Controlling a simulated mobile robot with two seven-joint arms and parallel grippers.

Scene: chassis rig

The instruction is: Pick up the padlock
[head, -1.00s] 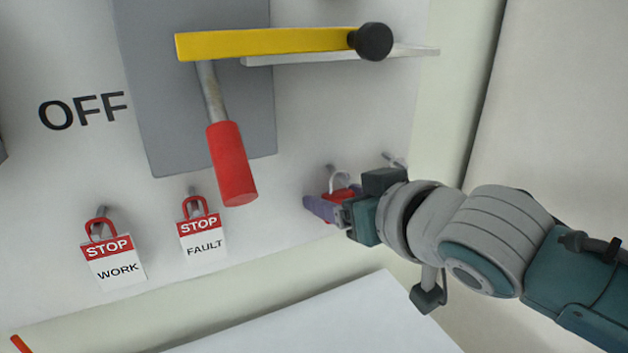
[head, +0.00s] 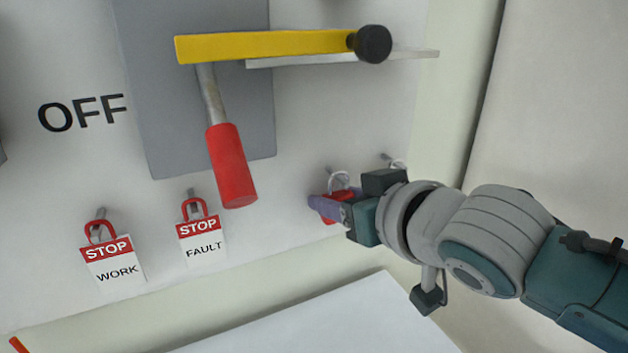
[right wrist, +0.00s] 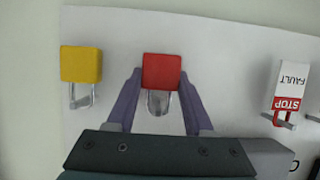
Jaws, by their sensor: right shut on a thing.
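The red padlock (right wrist: 161,71) hangs with its metal shackle (right wrist: 158,102) at a hook on the pale panel. In the head view its red body (head: 344,193) is partly hidden by my gripper, and its shackle shows above. My right gripper (head: 325,208) is shut on the red padlock, with one purple finger on each side of its body in the right wrist view (right wrist: 161,80). My left gripper is not in view.
A yellow padlock (right wrist: 81,63) hangs beside the red one. STOP tags marked FAULT (head: 203,240) and WORK (head: 114,264) hang on the panel to the left. A lever with a red handle (head: 232,165) and yellow bar (head: 265,43) stands out above.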

